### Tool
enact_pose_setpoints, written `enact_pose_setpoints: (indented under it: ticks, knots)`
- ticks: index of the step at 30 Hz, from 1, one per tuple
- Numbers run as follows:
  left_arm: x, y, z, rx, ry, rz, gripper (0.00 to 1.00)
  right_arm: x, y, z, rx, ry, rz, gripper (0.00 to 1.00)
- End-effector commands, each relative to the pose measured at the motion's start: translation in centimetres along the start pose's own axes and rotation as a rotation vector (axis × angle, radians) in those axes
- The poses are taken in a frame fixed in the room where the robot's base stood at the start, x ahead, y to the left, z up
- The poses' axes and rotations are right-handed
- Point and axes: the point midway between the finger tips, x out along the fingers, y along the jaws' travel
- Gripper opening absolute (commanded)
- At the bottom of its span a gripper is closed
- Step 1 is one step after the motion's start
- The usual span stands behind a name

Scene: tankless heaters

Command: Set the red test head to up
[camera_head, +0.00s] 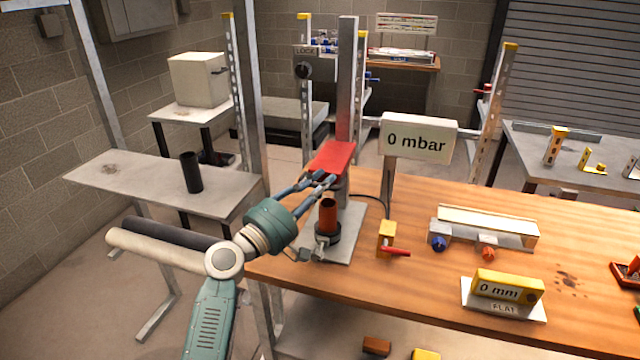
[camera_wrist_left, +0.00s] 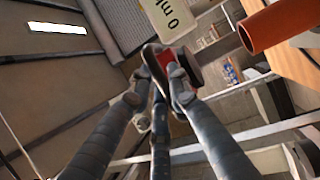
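The red test head (camera_head: 332,157) is a flat red block on the upright metal column (camera_head: 347,90), above the brown-red pipe (camera_head: 328,216) on its base plate. The pipe also shows at the top right of the left wrist view (camera_wrist_left: 278,24). My left gripper (camera_head: 328,181) reaches in from the left, with its fingertips at the underside of the red head. In the left wrist view a red part (camera_wrist_left: 163,55) shows between the fingertips; whether they grip it is unclear. My right gripper is not in view.
A gauge sign reads 0 mbar (camera_head: 418,138). A yellow valve with red handle (camera_head: 388,238), a bar fixture (camera_head: 487,227) and a yellow 0 mm gauge (camera_head: 507,287) stand on the wooden bench (camera_head: 425,285). A lock dial (camera_head: 304,69) is behind. A black cylinder (camera_head: 191,172) stands on the left table.

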Motion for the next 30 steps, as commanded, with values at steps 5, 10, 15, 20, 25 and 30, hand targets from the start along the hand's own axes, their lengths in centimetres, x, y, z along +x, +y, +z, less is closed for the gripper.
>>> enact_pose_setpoints:
  ticks: [5,10,15,20,25,30]
  knots:
    - [0.1,0.5,-0.1,0.001,0.0,0.0,0.0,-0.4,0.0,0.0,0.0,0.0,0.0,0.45]
    - [0.7,4.4,-0.4,0.006,0.0,0.004,0.0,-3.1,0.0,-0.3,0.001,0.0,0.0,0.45]
    - [1.5,9.1,-0.7,0.006,0.002,0.008,0.0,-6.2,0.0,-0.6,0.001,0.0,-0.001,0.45]
    - [2.0,12.1,-0.9,0.006,0.002,0.009,0.0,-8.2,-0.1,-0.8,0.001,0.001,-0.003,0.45]
    - [2.2,13.2,-1.1,0.005,0.003,0.009,0.0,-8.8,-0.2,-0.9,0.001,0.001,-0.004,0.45]
    - [2.1,13.1,-1.1,0.004,0.004,0.009,0.0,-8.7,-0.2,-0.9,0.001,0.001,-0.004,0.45]
